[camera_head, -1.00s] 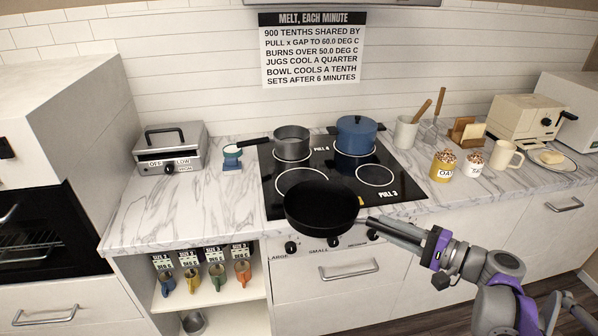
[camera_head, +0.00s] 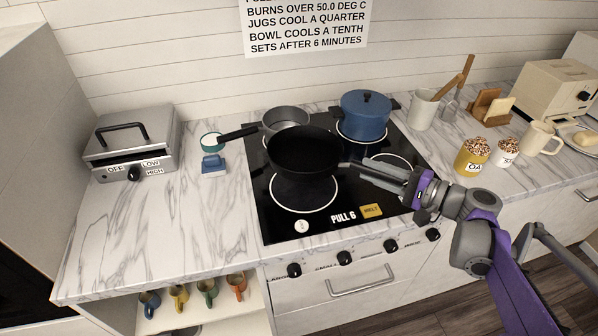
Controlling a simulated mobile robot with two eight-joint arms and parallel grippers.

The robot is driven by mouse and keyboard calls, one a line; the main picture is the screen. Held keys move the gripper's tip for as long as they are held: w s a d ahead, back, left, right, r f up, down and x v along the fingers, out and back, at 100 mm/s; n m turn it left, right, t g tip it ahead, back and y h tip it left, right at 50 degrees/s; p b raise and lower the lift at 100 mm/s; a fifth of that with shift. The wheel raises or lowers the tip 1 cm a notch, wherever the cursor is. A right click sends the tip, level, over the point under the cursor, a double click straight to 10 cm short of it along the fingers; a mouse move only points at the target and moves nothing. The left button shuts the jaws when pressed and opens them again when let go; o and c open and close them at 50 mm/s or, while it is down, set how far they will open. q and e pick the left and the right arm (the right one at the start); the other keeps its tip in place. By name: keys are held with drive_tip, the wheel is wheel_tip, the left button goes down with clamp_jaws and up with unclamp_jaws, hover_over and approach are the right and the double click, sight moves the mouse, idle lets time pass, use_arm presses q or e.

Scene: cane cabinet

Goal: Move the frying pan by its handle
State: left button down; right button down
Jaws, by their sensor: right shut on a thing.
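The black frying pan (camera_head: 303,152) is over the cooktop, its bowl in front of the grey saucepan and partly hiding it. Its handle points right, and my right gripper (camera_head: 362,169) is shut on that handle. The pan appears held above the glass, with a dark area under it on the front left burner ring; the exact gap is hard to judge. The pan's handle is mostly hidden by the gripper fingers. My left gripper is not in view.
The black cooktop (camera_head: 330,223) carries a grey saucepan (camera_head: 283,117) and a blue lidded pot (camera_head: 364,117) at the back. A yellow tag (camera_head: 371,210) lies near its front. The left marble counter is clear in front.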

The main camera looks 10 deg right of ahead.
drive_tip(key=shift+w, duration=0.25)
drive_tip(key=shift+w+f, duration=0.1)
drive_tip(key=shift+f, duration=0.25)
drive_tip(key=f, duration=0.2)
drive_tip(key=f+b, duration=0.1)
drive_tip(key=f, duration=0.1)
drive_tip(key=shift+s+f, duration=0.2)
drive_tip(key=shift+f, duration=0.2)
drive_tip(key=shift+f+b, duration=0.35)
drive_tip(key=shift+f, duration=1.75)
drive_tip(key=c, duration=0.6)
unclamp_jaws()
drive_tip(key=shift+c, duration=0.2)
drive_tip(key=v, duration=1.2)
drive_tip(key=shift+f, duration=0.15)
